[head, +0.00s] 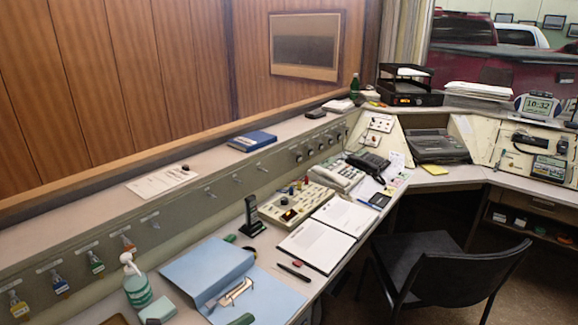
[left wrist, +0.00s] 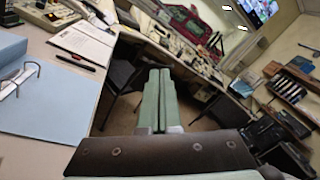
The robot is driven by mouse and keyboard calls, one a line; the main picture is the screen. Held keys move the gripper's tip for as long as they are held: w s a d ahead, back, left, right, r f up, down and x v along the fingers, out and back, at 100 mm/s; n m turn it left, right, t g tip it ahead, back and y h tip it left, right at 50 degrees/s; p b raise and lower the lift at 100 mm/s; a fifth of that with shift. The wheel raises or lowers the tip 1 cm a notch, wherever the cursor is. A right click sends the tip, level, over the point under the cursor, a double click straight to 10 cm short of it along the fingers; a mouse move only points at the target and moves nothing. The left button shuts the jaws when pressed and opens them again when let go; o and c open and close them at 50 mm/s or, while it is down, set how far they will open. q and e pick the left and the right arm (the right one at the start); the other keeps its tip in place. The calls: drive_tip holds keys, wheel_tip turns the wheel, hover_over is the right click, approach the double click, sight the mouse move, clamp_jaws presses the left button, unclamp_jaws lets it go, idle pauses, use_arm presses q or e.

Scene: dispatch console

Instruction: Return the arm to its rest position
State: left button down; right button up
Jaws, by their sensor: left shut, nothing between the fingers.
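My left gripper (left wrist: 159,73) shows in the left wrist view with its two green fingers pressed together, shut and empty. It points out past the desk edge, over the dark chair and floor. In the head view only a small green piece, which looks like its tip (head: 243,319), shows at the bottom edge, by the open blue binder (head: 205,262). The binder also shows at the left of the left wrist view (left wrist: 50,100), apart from the fingers. The rest of the left arm is hidden in the head view. My right gripper is not in view.
A pump bottle (head: 137,287) and a pale green block (head: 157,310) stand left of the binder. A black handset (head: 251,218), an open notebook (head: 318,238) and a pen (head: 293,272) are beyond it. A black chair (head: 440,270) stands at the desk's right; floor shows around it.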

use_arm(q)
drive_tip(key=s+a+f+m+g+y, duration=0.1)
drive_tip(key=s+f+m+y, duration=0.3)
drive_tip(key=m, duration=0.8)
drive_tip(key=s+a+f+m+g+y, duration=0.1)
drive_tip(key=s+a+f+m+y, duration=0.2)
drive_tip(key=s+f+m, duration=0.5)
drive_tip(key=s+a+f+m+y, duration=0.3)
drive_tip(key=s+f+m+y, duration=0.2)
drive_tip(key=f+m, duration=0.5)
drive_tip(key=s+m, duration=0.1)
drive_tip(key=m, duration=0.5)
drive_tip(key=shift+f+g, duration=0.15)
drive_tip(key=shift+g, duration=0.25)
